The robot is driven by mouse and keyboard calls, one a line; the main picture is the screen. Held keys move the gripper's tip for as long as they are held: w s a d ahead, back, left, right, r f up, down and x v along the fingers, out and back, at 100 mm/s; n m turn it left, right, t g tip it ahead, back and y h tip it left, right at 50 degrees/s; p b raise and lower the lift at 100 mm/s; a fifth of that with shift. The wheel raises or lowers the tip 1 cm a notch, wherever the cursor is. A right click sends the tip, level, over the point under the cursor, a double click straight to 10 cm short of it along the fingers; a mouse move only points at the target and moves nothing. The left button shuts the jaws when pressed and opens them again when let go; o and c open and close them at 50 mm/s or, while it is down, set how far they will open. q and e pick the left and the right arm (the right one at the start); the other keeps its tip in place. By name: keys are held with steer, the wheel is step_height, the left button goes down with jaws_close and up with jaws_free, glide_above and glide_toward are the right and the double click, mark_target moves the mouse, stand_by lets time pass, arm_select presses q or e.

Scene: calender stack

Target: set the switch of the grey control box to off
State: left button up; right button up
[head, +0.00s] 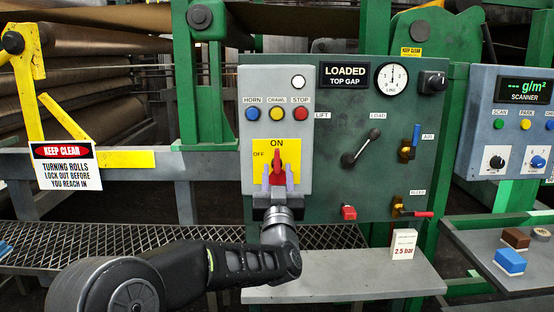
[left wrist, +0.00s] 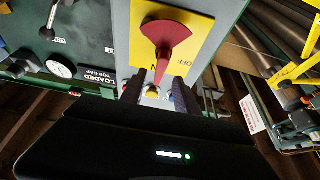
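The grey control box (head: 247,95) carries a yellow plate (head: 262,148) marked ON at its top and OFF at its left. The red switch handle (head: 277,162) points up at ON. In the left wrist view, turned over, the red handle (left wrist: 166,36) is large and its narrow end lies over the ON lettering. My left gripper (head: 277,180) is in front of the plate's lower part. Its fingers are apart on either side of the handle; in the wrist view the gripper (left wrist: 157,92) shows a gap to the handle, with nothing clamped. The right gripper is out of view.
Blue, yellow and red buttons (head: 277,114) sit above the plate. The green panel (head: 340,205) to the right holds a crank lever (head: 361,147) and a gauge (head: 392,78). A grey shelf (head: 340,280) lies below. Turning rolls (head: 90,82) are at left behind a rail.

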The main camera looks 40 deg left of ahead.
mark_target(277, 162)
arm_select(q)
steer(key=x, duration=0.5)
steer(key=shift+w+a+r+p, duration=0.15)
steer(key=shift+w+p, duration=0.1)
steer(key=shift+p, duration=0.05)
steer(key=shift+c, duration=0.6)
jaws_close()
